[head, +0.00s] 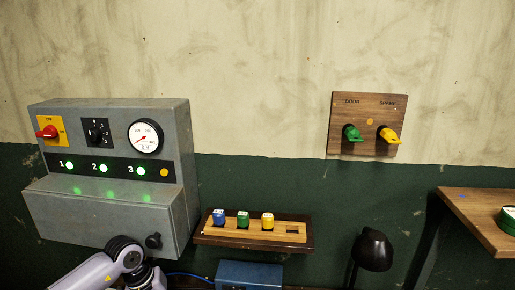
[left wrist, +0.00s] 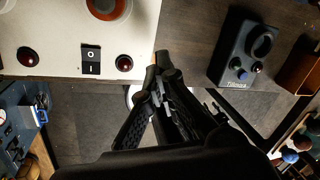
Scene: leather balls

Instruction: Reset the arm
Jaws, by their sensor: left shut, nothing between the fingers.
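My left gripper (left wrist: 164,66) shows in the left wrist view, its dark fingers together and nothing between them. Its tips are close to the edge of a pale panel (left wrist: 60,55) with a rocker switch (left wrist: 91,60) and dark red round knobs; I cannot tell whether they touch it. In the head view a grey link of my arm (head: 103,272) enters at the bottom left, below a grey control box (head: 105,222); the gripper itself is out of that view. My right gripper is in neither view.
A wooden shelf (head: 205,238) holds blue, green and yellow blocks. A wall board (head: 370,105) carries green and yellow handles. A black lamp (head: 374,250) and a wooden table (head: 460,203) stand at right. In the wrist view, a dark device (left wrist: 243,50) sits right of the gripper.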

